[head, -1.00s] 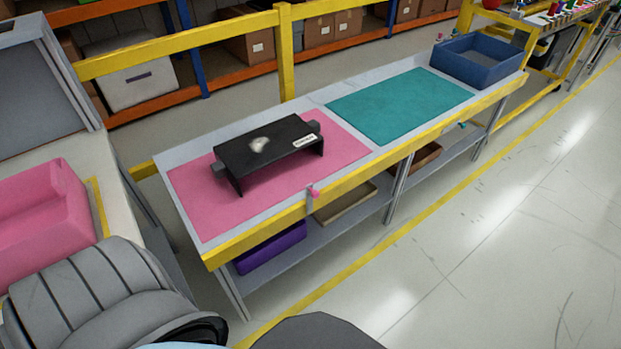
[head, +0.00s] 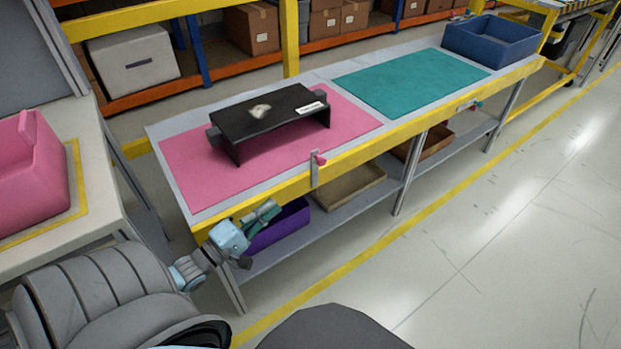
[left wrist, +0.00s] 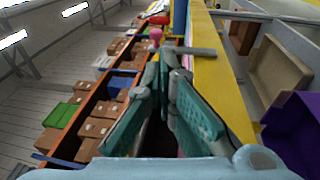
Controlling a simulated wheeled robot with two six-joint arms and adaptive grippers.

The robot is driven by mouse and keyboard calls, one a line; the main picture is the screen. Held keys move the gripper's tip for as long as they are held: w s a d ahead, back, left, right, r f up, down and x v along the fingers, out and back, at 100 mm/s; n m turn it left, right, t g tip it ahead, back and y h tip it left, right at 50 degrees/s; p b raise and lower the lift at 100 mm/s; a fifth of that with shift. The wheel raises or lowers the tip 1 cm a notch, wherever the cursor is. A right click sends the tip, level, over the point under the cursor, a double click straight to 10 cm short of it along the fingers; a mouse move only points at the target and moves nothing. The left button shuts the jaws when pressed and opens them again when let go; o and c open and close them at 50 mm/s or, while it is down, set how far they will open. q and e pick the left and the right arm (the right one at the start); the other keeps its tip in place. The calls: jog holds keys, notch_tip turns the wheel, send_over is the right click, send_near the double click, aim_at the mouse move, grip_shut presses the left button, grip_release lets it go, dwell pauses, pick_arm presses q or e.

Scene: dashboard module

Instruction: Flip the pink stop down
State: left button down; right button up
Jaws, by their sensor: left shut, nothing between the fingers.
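The pink stop (head: 320,159) is a small pink knob near the top of an upright grey metal bar (head: 315,175) on the bench's yellow front rail, in front of the pink mat (head: 190,180). In the left wrist view, which is turned on its side, the pink knob (left wrist: 155,34) and its bar (left wrist: 190,50) show beyond the fingertips. My left gripper (head: 272,209) is by the near left part of the rail, apart from the stop and to its left. Its teal-padded fingers (left wrist: 168,75) are shut and empty. My right gripper is out of view.
A black bracket-like module (head: 262,115) stands on the pink mat. A blue bin (head: 490,42) is at the far end. A purple bin (head: 280,228) lies on the lower shelf.

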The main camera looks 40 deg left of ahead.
aim_at(310, 172)
pick_arm(q)
jog(key=b+x, duration=0.3)
jog(key=x, duration=1.1)
jog(key=shift+r+b, duration=0.1)
jog(key=shift+b, duration=0.25)
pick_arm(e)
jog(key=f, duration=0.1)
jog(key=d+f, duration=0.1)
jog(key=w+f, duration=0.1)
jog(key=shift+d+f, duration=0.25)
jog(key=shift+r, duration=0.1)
